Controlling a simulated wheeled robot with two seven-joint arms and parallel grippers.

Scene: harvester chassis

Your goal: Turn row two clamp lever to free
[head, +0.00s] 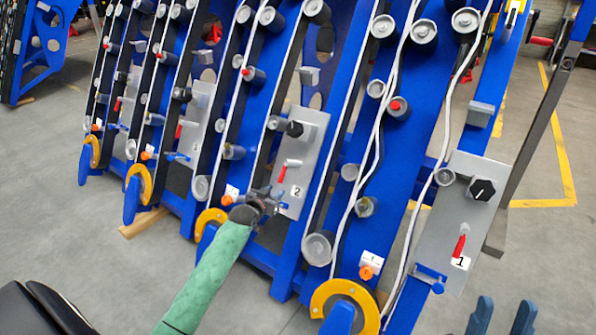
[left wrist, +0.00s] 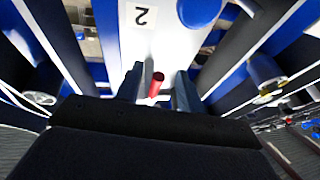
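The row two panel (head: 312,130) is a grey plate marked "2". It carries a black knob (head: 294,129) and a red lever (head: 284,171) with a short grey-white stem. My left gripper (head: 276,200) is at the panel's lower part, just below the red lever. In the left wrist view, its two fingers (left wrist: 158,88) are apart, with the lever's red end (left wrist: 156,84) seen between them; contact cannot be told. A rounded blue part (left wrist: 199,11) shows beyond. My right gripper (head: 502,318) shows two separated blue fingers at the bottom right, empty.
The row one panel (head: 445,220) has a black knob, red lever and blue bracket. Blue beams, rollers and white cords surround the panels. An orange-yellow ring (head: 345,297) is at the row one base. Grey floor lies open at left.

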